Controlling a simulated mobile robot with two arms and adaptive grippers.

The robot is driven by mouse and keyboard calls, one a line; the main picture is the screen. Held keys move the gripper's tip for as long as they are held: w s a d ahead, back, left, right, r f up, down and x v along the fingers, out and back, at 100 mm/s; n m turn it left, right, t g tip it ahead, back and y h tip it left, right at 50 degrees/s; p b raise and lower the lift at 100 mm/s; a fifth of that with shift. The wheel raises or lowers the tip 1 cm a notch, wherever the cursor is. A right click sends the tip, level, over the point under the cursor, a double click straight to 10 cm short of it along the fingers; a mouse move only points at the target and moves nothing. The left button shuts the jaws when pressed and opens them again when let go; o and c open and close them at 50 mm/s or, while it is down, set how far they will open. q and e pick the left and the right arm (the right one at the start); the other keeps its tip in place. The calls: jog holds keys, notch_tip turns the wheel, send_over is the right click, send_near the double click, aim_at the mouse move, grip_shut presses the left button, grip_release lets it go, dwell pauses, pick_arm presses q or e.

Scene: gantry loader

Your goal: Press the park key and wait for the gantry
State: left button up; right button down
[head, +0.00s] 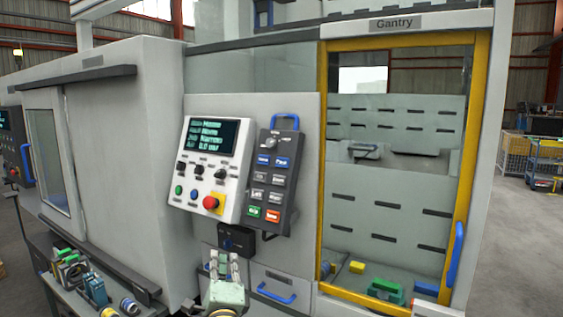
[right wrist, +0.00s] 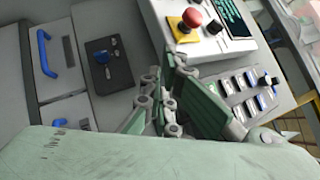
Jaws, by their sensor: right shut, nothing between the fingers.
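The dark hand pendant (head: 280,140) hangs upright beside the white control panel and carries two columns of keys. A blue key (head: 283,162) in its upper right seems to read Park, though the lettering is small. My right gripper (head: 223,258) is shut and empty, below the control panel and lower left of the pendant, apart from the keys. In the right wrist view its closed fingers (right wrist: 172,68) lie left of the pendant keys (right wrist: 242,92). The gantry enclosure (head: 392,24) shows a grey fixture (head: 378,152) behind its window. My left gripper is out of view.
The control panel (head: 180,150) has a lit screen and a red emergency stop (head: 210,202). A black box with a blue knob (head: 236,240) sits below it. A yellow-framed door (head: 323,150) stands to the right. A cluttered bench (head: 95,290) is at lower left.

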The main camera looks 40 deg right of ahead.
aim_at(282, 162)
jog(key=s+d+r+m+h, duration=0.1)
jog(key=s+d+r+m, duration=0.1)
jog(key=r+m, duration=0.4)
jog(key=s+d+r+m+g+h, duration=0.1)
jog(key=r+m, duration=0.5)
jog(key=r, duration=0.9)
jog(key=s+d+r+m+g+h+p, duration=0.1)
jog(key=s+d+r+m+h, duration=0.1)
jog(key=s+d+r+m, duration=0.2)
notch_tip(282, 162, up, 6)
jog(key=m, duration=0.3)
jog(key=shift+s+r+h, duration=0.15)
jog(key=shift+s+h, duration=0.15)
jog(key=w+d+f+b, duration=0.1)
jog(key=w+d+f, duration=0.2)
jog(key=d, duration=0.4)
jog(key=shift+d, duration=0.3)
jog(key=shift+w, duration=0.15)
jog(key=shift+w+d+f, duration=0.1)
jog(key=shift+d+f, duration=0.05)
jog(key=shift+d, duration=0.2)
